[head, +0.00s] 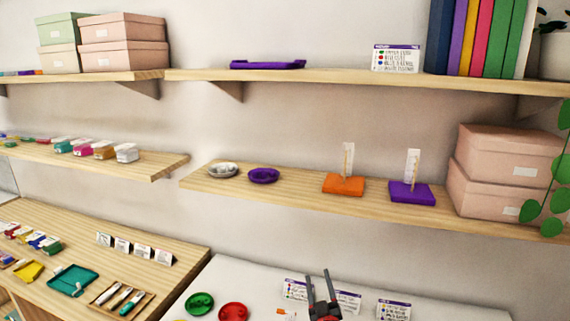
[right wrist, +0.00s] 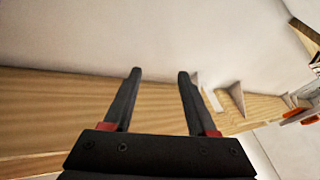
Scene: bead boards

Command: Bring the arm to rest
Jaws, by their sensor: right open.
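My right gripper (head: 322,290) shows at the bottom of the head view, over the white table. Its two dark fingers point up and stand apart, with nothing between them. In the right wrist view the gripper (right wrist: 157,75) is open and empty, with a wooden shelf (right wrist: 60,110) behind its fingers. My left gripper is not in view.
A middle shelf (head: 290,192) holds a grey dish (head: 222,170), a purple dish (head: 263,176), orange (head: 344,185) and purple (head: 411,193) bead boards, and pink boxes (head: 500,199). Green (head: 199,303) and red (head: 233,312) dishes and cards (head: 393,309) are near the gripper.

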